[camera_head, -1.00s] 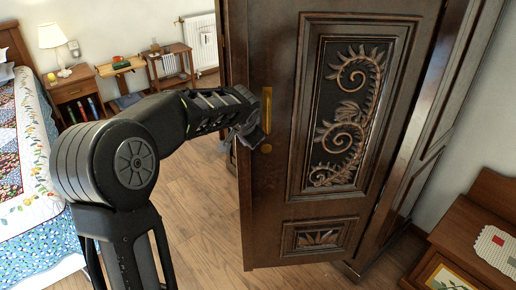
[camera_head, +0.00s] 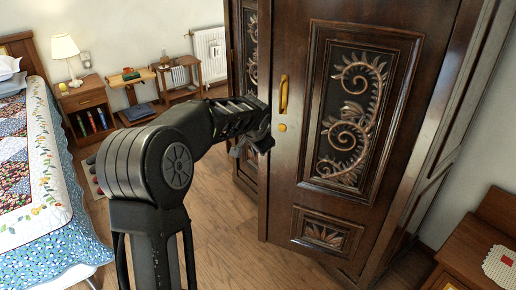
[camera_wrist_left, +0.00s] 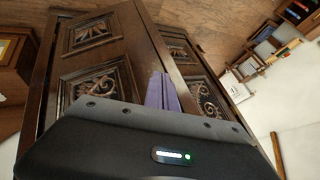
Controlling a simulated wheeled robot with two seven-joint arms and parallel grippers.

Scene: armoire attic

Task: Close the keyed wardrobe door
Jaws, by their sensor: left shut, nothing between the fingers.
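The dark carved wardrobe door (camera_head: 397,130) stands partly open in the head view. It bears a brass handle (camera_head: 284,95) and a round brass lock piece (camera_head: 282,127); I see no separate key. My left gripper (camera_head: 265,143) is at the door's free edge, just left of the lock piece, and is shut and empty. Its purple fingers (camera_wrist_left: 163,92) show in the left wrist view, in front of the door edge; whether they touch it I cannot tell. Another carved wardrobe door (camera_head: 247,110) shows behind, and in the wrist view (camera_wrist_left: 198,80). My right gripper is out of view.
A bed (camera_head: 35,170) stands at the left and a nightstand (camera_head: 85,110) beyond it. Small wooden tables (camera_head: 136,97) and a white radiator (camera_head: 209,48) are at the back. A wooden chest (camera_head: 470,240) stands at the right.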

